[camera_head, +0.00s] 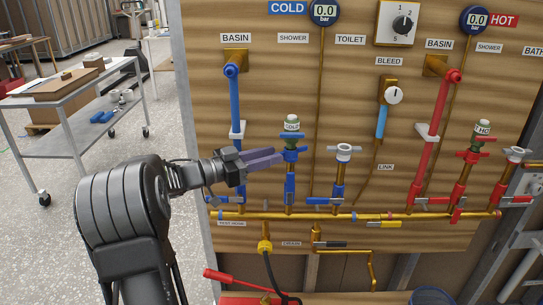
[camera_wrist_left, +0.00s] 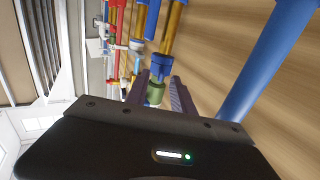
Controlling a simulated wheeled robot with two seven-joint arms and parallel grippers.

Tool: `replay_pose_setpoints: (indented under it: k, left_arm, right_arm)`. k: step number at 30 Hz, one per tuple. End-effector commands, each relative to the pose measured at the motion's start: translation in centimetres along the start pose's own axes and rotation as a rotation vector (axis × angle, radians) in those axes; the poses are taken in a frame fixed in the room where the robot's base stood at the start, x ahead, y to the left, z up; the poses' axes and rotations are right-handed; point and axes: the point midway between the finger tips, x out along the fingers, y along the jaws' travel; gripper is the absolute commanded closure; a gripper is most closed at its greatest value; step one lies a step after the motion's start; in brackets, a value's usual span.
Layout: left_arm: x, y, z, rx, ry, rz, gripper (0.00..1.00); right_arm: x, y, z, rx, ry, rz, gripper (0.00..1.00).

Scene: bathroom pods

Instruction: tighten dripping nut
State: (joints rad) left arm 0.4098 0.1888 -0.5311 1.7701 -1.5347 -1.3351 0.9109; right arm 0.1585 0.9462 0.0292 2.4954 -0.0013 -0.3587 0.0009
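A vertical cold pipe on the wooden panel carries a blue fitting (camera_head: 290,156) under a green cap labelled COLD (camera_head: 291,124). My left gripper (camera_head: 277,157) reaches in from the left, its fingertips close beside the blue fitting. In the left wrist view my gripper's two fingers (camera_wrist_left: 160,88) stand apart, with the green cap (camera_wrist_left: 155,94) showing between them and the blue fitting (camera_wrist_left: 161,65) just beyond. I cannot tell whether the fingers touch anything. No drip is visible, so I cannot tell which nut leaks. My right gripper is not in view.
A blue basin pipe (camera_head: 235,105) stands left of the cold fitting. A grey-handled valve (camera_head: 343,152) stands to its right, and red hot pipes (camera_head: 441,120) further right. A brass manifold (camera_head: 330,216) runs below. A grey cart (camera_head: 75,125) stands at the left.

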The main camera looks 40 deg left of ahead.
Motion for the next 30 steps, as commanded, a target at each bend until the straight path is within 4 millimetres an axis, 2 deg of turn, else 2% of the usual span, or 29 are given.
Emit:
replay_pose_setpoints:
  k: [7,9,12,18,27,30]
  left_arm:
    - [-4.5,-0.1,0.1,0.0,0.001,-0.005,0.71]
    - [-5.1,-0.2,0.9,0.0,0.005,-0.004,0.71]
    - [-5.8,-0.2,0.7,0.001,0.005,-0.004,0.71]
    - [-6.6,0.0,0.2,0.001,0.001,-0.001,0.71]
    - [-6.7,0.1,0.0,0.0,0.0,0.0,0.71]
    - [-6.7,0.1,0.0,0.0,0.0,0.0,0.64]
  right_arm:
    - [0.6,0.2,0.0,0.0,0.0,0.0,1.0]
    - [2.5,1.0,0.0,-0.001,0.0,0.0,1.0]
    - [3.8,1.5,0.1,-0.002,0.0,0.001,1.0]
    - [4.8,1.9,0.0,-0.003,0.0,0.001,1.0]
    - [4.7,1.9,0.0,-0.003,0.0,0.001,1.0]
    - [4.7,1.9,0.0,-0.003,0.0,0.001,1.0]
